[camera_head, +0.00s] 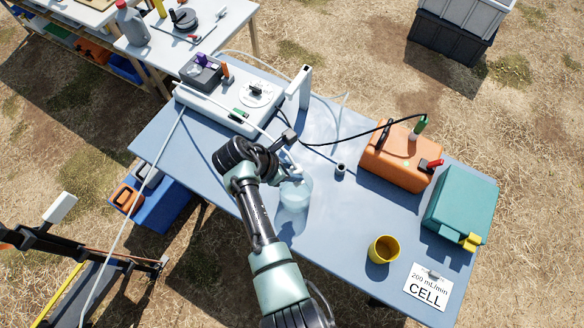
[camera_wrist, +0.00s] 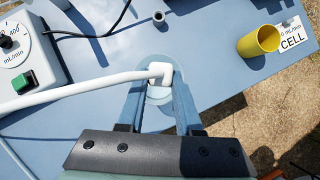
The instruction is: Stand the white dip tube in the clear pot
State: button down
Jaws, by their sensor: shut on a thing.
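The white dip tube, with a hose running off to the left, ends in a white elbow (camera_wrist: 160,71). My gripper (camera_wrist: 158,88) is shut on it just below the elbow, with one finger on each side; in the head view my gripper (camera_head: 289,160) is over the blue table. The clear pot (camera_head: 296,196) stands on the table right under the held tube. In the wrist view the pot's pale round rim (camera_wrist: 152,100) lies behind the elbow and fingers. The tube's lower end is hidden, so I cannot tell whether it is inside the pot.
The pump unit (camera_head: 222,112) stands at the table's left end. Beyond are an orange case (camera_head: 395,160), a teal box (camera_head: 462,200), a yellow cup (camera_head: 378,250) and a CELL card (camera_head: 428,285). A black cable crosses behind.

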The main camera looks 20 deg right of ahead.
jog(key=shift+f+b, duration=1.45)
jog(key=shift+f, duration=0.65)
jog(key=shift+f+b, duration=0.7)
jog(key=shift+f, duration=0.3)
dwell(0.3)
jog(key=c, duration=0.5)
grip_release()
jog(key=shift+a+r, duration=0.1)
jog(key=v, duration=1.2)
jog(key=shift+a+r, duration=0.15)
jog(key=shift+r, duration=0.15)
